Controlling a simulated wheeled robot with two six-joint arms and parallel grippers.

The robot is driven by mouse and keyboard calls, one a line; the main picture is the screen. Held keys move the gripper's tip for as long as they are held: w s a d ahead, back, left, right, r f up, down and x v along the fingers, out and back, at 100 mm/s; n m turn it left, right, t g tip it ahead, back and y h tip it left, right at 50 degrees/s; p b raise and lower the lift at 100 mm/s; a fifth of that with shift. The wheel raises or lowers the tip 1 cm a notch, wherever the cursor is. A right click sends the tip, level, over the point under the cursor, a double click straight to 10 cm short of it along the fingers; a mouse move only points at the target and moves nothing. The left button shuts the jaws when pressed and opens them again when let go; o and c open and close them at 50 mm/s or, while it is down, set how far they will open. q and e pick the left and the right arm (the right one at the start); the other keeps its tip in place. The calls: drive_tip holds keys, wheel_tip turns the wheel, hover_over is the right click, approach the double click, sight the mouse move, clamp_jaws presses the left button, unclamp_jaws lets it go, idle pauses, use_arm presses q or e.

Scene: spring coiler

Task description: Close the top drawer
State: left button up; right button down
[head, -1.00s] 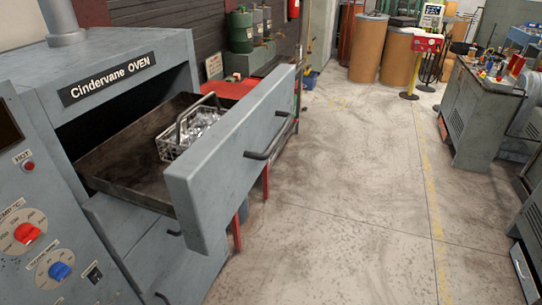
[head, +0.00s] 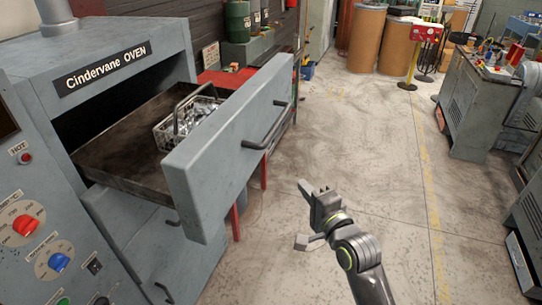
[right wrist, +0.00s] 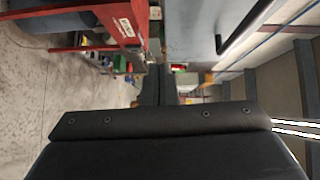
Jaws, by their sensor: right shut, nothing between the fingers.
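The top drawer of the grey oven is pulled out, and its front panel (head: 215,150) stands well clear of the oven body (head: 110,55). Its dark bar handle (head: 268,128) is on the outer face. Inside the drawer tray (head: 115,165) sits a wire basket (head: 178,135) holding shiny metal parts. My right gripper (head: 304,188) is shut and empty, in front of the drawer panel and below right of the handle, apart from it. The panel (right wrist: 195,35) and handle (right wrist: 240,25) also show in the right wrist view. My left gripper is not in view.
A closed lower drawer (head: 150,245) is below. A red bench (head: 225,80) stands behind the open drawer. Open concrete floor (head: 360,150) lies to the right, with a grey workbench (head: 485,110) beyond and brown drums (head: 380,40) at the back.

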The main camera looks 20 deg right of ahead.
drive_tip(key=w+a+r+p, duration=0.2)
drive_tip(key=w+a, duration=0.3)
drive_tip(key=w, duration=0.6)
drive_tip(key=shift+w+a+r+t+p, duration=0.2)
drive_tip(key=shift+w+t+p, duration=0.15)
drive_tip(key=shift+p, duration=0.35)
drive_tip(key=shift+d, duration=0.1)
drive_tip(key=shift+w, duration=0.1)
